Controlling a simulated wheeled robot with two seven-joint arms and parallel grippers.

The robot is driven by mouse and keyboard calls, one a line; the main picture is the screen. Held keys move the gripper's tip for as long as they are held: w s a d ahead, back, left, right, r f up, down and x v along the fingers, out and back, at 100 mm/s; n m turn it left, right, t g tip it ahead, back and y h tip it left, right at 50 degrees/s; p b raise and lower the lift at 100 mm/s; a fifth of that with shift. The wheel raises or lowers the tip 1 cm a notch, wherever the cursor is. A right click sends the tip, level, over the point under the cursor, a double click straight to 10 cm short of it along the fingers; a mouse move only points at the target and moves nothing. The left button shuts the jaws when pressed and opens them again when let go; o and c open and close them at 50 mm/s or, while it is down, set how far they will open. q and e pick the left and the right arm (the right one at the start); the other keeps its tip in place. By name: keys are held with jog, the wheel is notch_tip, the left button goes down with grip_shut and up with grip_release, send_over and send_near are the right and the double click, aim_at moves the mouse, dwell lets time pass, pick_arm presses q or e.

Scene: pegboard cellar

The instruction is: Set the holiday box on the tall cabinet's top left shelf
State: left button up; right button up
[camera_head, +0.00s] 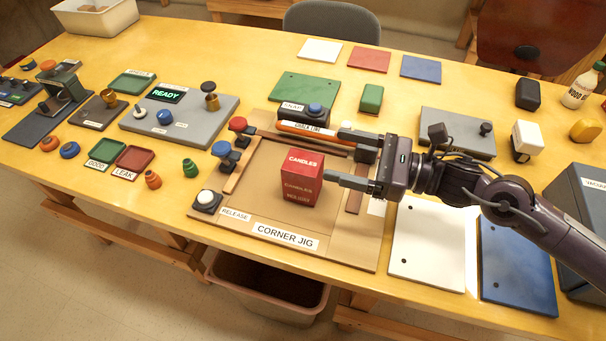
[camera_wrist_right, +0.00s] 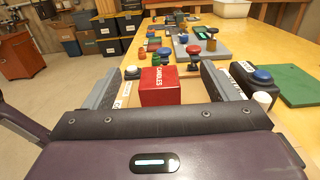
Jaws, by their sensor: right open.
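A red box (camera_head: 301,181) with a white CANDLES label stands upright on the tan corner jig (camera_head: 350,252). Smaller lettering lower on the box is too blurred to read surely; no other box marked holiday shows. My right gripper (camera_head: 338,155) is open and empty just right of the box, its fingers pointing at it. In the right wrist view the red box (camera_wrist_right: 160,87) sits ahead, centred between the two spread fingers (camera_wrist_right: 162,72). My left gripper is in neither view. I cannot make out a tall cabinet or its shelf.
The yellow table (camera_head: 215,52) carries several panels, buttons and trays. A red knob (camera_head: 238,124), a blue knob (camera_head: 221,149) and a white release button (camera_head: 206,197) sit along the jig's left side. White (camera_head: 428,245) and blue (camera_head: 516,265) plates lie to the right.

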aim_at(320, 178)
jog(key=f+b, duration=0.1)
jog(key=f, duration=0.1)
jog(key=f+b, duration=0.4)
jog(key=f, duration=0.1)
jog(key=shift+s+a, duration=0.1)
jog(key=shift+s, duration=0.25)
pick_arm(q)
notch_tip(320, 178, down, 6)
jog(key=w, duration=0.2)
pick_arm(e)
jog(key=shift+w+f, duration=0.1)
jog(key=shift+f, duration=0.1)
jog(key=shift+w+a, duration=0.2)
jog(key=shift+a, duration=0.2)
jog(key=p+x, duration=0.2)
jog(key=x, duration=0.4)
jog(key=shift+f, duration=0.1)
jog(key=shift+w+a+f, duration=0.1)
jog(key=shift+a, duration=0.4)
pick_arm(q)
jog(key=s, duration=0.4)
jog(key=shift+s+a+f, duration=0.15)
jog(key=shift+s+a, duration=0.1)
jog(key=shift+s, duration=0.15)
pick_arm(e)
jog(key=c, duration=1.2)
jog(key=shift+c, duration=0.2)
